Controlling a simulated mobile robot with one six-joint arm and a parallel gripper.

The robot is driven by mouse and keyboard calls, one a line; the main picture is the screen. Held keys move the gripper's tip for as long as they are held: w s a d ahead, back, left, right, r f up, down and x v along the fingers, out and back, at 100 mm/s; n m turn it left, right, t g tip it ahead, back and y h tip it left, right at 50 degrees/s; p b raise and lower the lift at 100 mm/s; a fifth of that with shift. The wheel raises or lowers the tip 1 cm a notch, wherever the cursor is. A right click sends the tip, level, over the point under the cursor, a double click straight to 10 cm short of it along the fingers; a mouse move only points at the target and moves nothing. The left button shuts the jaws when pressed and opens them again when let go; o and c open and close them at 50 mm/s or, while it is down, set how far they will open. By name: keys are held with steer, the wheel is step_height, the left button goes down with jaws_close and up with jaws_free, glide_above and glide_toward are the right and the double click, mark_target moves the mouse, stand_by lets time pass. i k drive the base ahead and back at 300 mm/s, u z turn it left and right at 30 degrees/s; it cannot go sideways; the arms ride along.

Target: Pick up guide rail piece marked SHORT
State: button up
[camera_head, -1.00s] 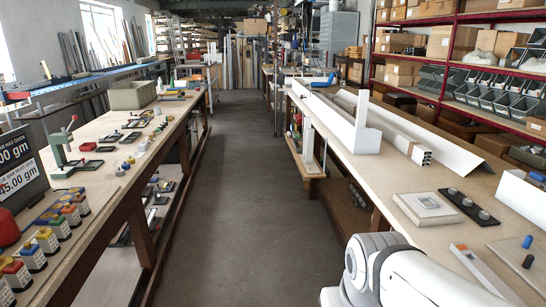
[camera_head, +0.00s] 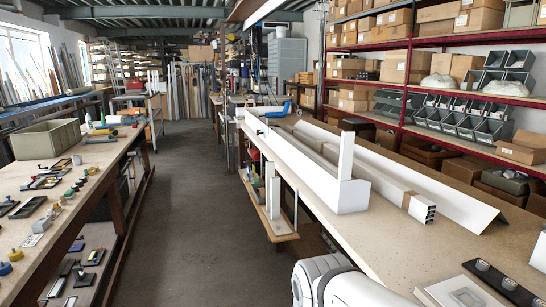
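I cannot read a SHORT mark on any piece, so I cannot tell which one is the named guide rail piece. Several white profiles lie lengthwise on the right bench (camera_head: 330,228). A long white channel (camera_head: 300,165) has an upright end post (camera_head: 346,156). Beside it lies a long profile with an open hollow end (camera_head: 425,213). Short white pieces (camera_head: 272,192) stand upright on a low shelf at the bench's aisle side. My gripper is not in view; only a white part of my arm shows at the bottom right.
A clear grey aisle (camera_head: 180,200) runs between the benches. The left bench (camera_head: 95,170) carries a grey-green bin (camera_head: 46,139) and small tools. Red-framed shelves (camera_head: 440,88) with cartons and grey bins stand behind the right bench. A pale square plate (camera_head: 460,292) lies at its near end.

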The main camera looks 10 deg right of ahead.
mark_target(347, 138)
steer(key=z, duration=0.05)
steer(key=i, duration=2)
steer(key=z, duration=1.1)
